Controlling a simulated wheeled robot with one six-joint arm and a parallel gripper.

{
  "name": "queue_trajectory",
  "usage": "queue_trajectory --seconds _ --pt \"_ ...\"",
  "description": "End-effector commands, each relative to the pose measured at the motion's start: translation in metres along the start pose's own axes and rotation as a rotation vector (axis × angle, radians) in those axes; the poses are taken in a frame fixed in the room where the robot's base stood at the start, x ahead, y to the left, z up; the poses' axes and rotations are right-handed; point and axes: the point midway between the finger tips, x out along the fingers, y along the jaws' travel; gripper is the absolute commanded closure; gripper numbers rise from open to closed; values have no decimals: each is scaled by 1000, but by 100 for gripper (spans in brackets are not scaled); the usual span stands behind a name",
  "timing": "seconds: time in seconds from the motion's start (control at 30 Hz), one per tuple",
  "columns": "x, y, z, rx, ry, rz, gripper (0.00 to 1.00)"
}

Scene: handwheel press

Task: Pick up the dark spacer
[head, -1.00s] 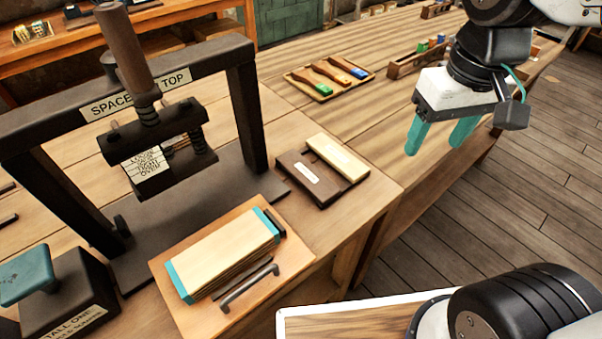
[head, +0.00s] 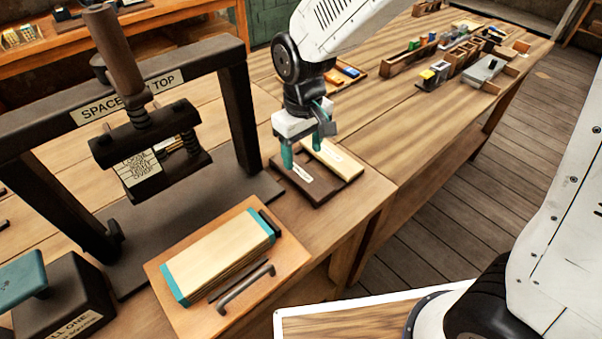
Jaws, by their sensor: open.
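The dark spacer (head: 312,188) is a dark brown flat block with a white label. It lies on the bench right of the press, beside a pale spacer (head: 337,160). My gripper (head: 303,155) is open, with its teal fingers pointing down. In the picture the fingers overlap the far part of the dark spacer and the edge of the pale one. The fingers hide part of both. I cannot tell how high the tips are above the spacer or whether they touch it.
The handwheel press (head: 240,120) stands at the left. A wooden board (head: 222,322) with a teal-ended stack (head: 220,257) and a dark handle (head: 245,290) lies in front. A tray (head: 357,84) with tools is behind my gripper. The bench's right edge is near the spacers.

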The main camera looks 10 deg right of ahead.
Motion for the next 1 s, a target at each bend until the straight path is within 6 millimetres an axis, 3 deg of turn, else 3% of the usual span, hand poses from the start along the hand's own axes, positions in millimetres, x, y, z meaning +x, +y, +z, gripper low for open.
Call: queue_trajectory --seconds 0.4,0.67,0.8,1.0 --pt "54 -3 -3 2 -3 0 38" --pt "57 -3 -4 2 1 0 38" --pt "56 -3 -4 2 1 0 72" --pt "56 -3 -4 2 1 0 74"
